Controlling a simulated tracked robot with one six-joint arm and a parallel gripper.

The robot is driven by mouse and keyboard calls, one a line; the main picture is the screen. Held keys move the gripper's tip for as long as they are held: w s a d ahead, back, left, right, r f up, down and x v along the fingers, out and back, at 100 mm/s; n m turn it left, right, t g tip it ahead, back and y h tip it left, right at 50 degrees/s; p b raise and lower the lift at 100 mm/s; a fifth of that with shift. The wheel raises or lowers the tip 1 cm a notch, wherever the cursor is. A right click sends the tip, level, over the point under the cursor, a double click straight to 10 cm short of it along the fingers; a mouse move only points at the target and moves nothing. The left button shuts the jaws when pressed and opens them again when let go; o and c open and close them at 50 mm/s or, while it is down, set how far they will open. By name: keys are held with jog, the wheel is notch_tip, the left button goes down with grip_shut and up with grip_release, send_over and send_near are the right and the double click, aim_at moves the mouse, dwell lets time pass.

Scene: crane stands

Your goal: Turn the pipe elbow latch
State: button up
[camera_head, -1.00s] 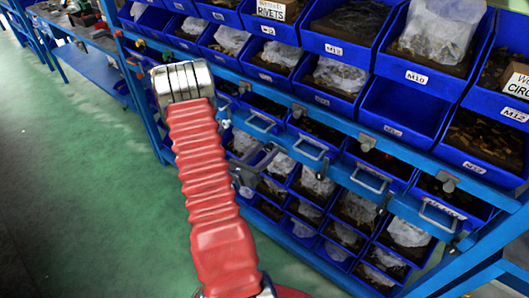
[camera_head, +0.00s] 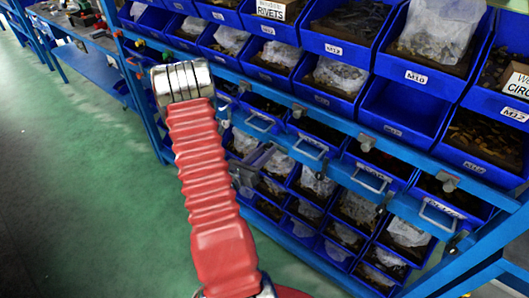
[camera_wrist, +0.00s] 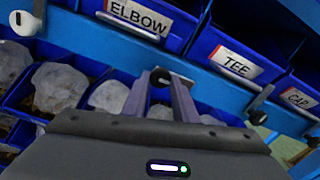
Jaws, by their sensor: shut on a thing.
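In the wrist view my gripper (camera_wrist: 165,84) has its two grey fingers closed around a latch with a dark round knob (camera_wrist: 160,77). This latch sits on the blue rail (camera_wrist: 205,92), below and slightly right of the blue bin labelled ELBOW (camera_wrist: 138,18). Most of the latch is hidden between the fingers, so its angle cannot be told. In the head view my gripper (camera_head: 250,168) shows small and grey beside the lower bins, partly behind my red arm sleeve.
A bin labelled TEE (camera_wrist: 235,62) and one labelled CAP (camera_wrist: 300,98) stand to the right. Another latch (camera_wrist: 259,112) is on the rail below them, and one more (camera_wrist: 22,22) at the left. Green floor (camera_head: 80,190) is clear left of the rack.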

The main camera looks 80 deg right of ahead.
jog(key=o, duration=1)
jog(key=shift+o, duration=0.2)
jog(key=shift+w+a, duration=0.1)
jog(key=v, duration=1.3)
jog(key=shift+a, duration=0.25)
jog(key=shift+w, duration=0.1)
